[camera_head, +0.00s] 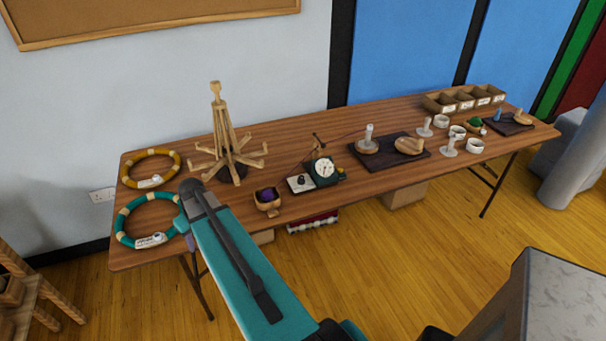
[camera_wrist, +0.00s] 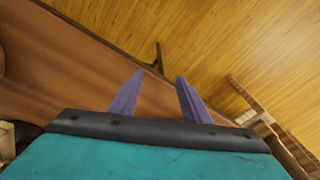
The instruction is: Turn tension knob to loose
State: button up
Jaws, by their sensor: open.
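A small black knob (camera_head: 301,180) stands on a pale square plate (camera_head: 303,187) at the table's front middle. A dark device with a round white dial (camera_head: 323,169) stands just right of it. Whether the knob is the tension knob, and its setting, is too small to tell. My gripper (camera_wrist: 160,75) is open and empty, its two purple fingers apart over the table edge and floor in the wrist view. In the head view my arm end is at the table's left front, left of the knob and apart from it. The knob does not show in the wrist view.
Dark boards (camera_head: 388,158), white cups and a divided box (camera_head: 446,103) fill the right.

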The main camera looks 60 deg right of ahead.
jog(key=shift+m+t, duration=0.4)
jog(key=d+r, duration=0.1)
jog(key=d, duration=0.3)
jog(key=d+r, duration=0.1)
jog(key=d, duration=0.3)
jog(key=s+d+r, duration=0.1)
jog(key=d, duration=0.4)
jog(key=shift+s+r, duration=0.1)
jog(key=shift+r, duration=0.1)
jog(key=s+d+r, duration=0.3)
jog(key=d, duration=0.6)
jog(key=m+t+h, duration=0.2)
send_near(302, 177)
jog(key=d+v, duration=0.1)
jog(key=v, duration=0.4)
jog(key=shift+w+a+r, duration=0.1)
jog(key=shift+w+a, duration=0.1)
jog(key=shift+a, duration=0.4)
jog(key=shift+s+p+x, duration=0.2)
jog(key=shift+p+x, duration=2.2)
jog(key=shift+x, duration=4.5)
